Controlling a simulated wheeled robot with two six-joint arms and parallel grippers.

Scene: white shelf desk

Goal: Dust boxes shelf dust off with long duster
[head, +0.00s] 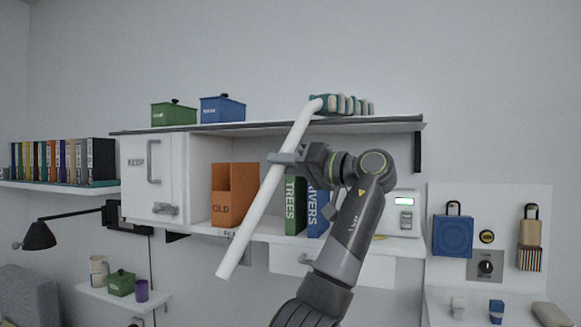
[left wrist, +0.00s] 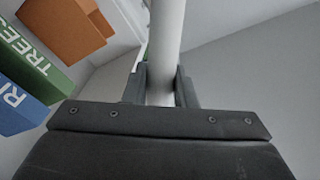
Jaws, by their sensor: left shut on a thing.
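The long duster has a white handle (head: 262,203) and a blue-and-white striped head (head: 343,105). My left gripper (head: 290,158) is shut on the handle, which also shows between the fingers (left wrist: 161,88) in the left wrist view (left wrist: 167,40). The duster is tilted, with its head at the upper right on the top board of the shelf (head: 270,126). A green box (head: 173,114) and a blue box (head: 222,109) stand on that board to the left, apart from the duster head. I cannot make out dust. My right gripper is not in view.
Below the top board are a KEEP cabinet door (head: 150,178), an orange file holder (head: 222,207), and green (head: 295,205) and blue (head: 317,212) binders. A lamp (head: 40,236) is at left. The top board is clear between the blue box and the duster head.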

